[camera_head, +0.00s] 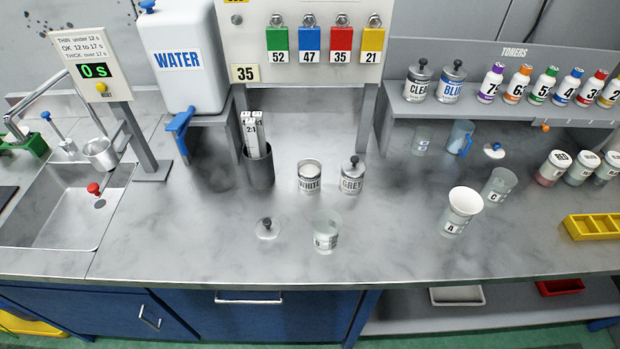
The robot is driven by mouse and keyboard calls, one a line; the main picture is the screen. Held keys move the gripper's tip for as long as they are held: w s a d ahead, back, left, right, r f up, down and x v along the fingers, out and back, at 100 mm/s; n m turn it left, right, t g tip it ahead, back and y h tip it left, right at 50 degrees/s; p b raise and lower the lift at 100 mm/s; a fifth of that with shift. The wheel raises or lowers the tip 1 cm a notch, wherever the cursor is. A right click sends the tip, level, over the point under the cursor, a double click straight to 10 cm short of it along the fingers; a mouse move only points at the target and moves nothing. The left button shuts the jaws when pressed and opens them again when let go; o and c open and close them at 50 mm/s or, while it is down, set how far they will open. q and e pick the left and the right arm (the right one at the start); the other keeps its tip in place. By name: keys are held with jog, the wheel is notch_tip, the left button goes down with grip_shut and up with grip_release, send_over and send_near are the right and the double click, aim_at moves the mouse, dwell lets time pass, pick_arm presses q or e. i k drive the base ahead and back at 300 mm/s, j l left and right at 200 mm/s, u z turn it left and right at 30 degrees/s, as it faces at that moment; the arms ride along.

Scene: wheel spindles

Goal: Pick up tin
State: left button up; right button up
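The tin marked WHITE (310,177) stands upright and open on the grey worktop, near the middle, with pale contents showing. The tin marked GREY (352,177) stands just right of it with a knobbed lid on. A loose knobbed lid (267,229) lies on the worktop in front and to the left. Two more lidded tins, CLEAR (417,85) and BLUE (451,86), stand on the right shelf. The task does not say which tin is meant. Neither of my grippers is in view.
Clear cup B (326,236) stands in front of the tins. Cup A (459,214) with a white funnel-like top and cup C (498,187) are to the right. A dark holder (258,166) with sticks stands left of WHITE. The worktop's front left is clear.

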aim_at(309, 169)
jog(key=l+u, duration=0.25)
jog(key=l, duration=0.25)
jog(key=k+l+u, duration=0.2)
jog(key=l, duration=0.3)
jog(key=l+u, duration=0.25)
jog(key=l, duration=0.25)
